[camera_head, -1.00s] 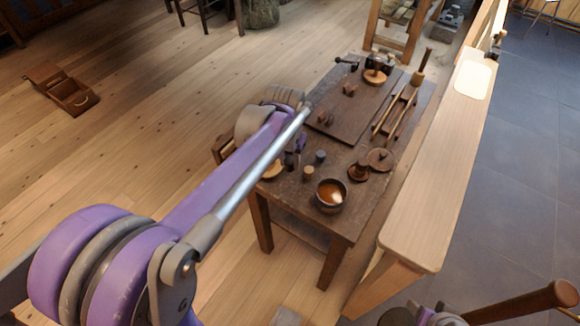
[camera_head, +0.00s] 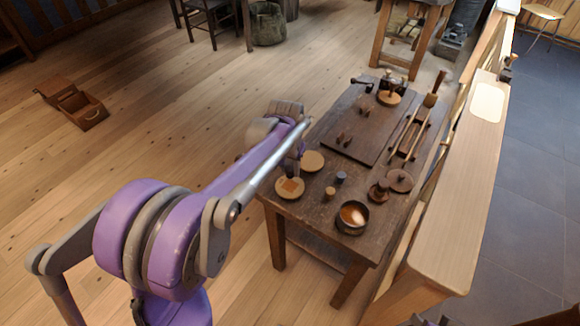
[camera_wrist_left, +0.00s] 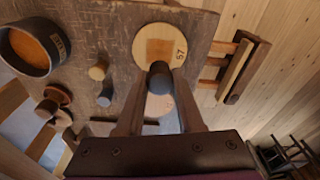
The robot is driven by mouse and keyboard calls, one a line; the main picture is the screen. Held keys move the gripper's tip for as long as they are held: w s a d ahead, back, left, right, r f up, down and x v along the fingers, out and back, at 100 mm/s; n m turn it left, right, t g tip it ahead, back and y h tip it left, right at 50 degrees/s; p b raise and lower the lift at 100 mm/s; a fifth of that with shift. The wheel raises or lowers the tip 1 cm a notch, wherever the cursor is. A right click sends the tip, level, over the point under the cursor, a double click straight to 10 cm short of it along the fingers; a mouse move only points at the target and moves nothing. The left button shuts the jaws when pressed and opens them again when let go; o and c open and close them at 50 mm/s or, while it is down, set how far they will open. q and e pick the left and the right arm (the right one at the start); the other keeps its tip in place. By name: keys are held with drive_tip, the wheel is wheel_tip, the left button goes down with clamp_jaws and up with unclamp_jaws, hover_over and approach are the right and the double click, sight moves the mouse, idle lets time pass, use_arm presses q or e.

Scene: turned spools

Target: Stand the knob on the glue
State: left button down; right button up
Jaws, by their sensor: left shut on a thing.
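My left gripper (camera_wrist_left: 160,88) is shut on a knob (camera_wrist_left: 160,70) with a dark grey-blue round end, its lower part hidden. In the head view the gripper (camera_head: 296,150) is largely behind my own arm, above the table's near-left corner. The glue (camera_wrist_left: 160,47) is an orange-brown square patch on a pale round wooden disc (camera_wrist_left: 143,36) marked 57. In the wrist view the knob's end overlaps the disc's lower edge, beside the patch. The glue also shows in the head view (camera_head: 291,187). Whether the knob touches the disc cannot be told.
A second pale disc (camera_head: 313,161) lies behind the first. A tan-topped knob (camera_head: 330,192) and a grey one (camera_head: 341,177) stand nearby. A bowl (camera_head: 352,217) with orange contents is at the front. Dark turned pieces (camera_head: 400,181) stand right; a board (camera_head: 350,125) lies farther back.

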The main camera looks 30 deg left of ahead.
sight(290, 186)
use_arm(q)
drive_tip(key=shift+f+b, duration=1.55)
drive_tip(key=shift+f, duration=1)
drive_tip(key=shift+c, duration=0.3)
unclamp_jaws()
drive_tip(key=shift+r+p, duration=2.6)
drive_tip(key=shift+r, duration=1.35)
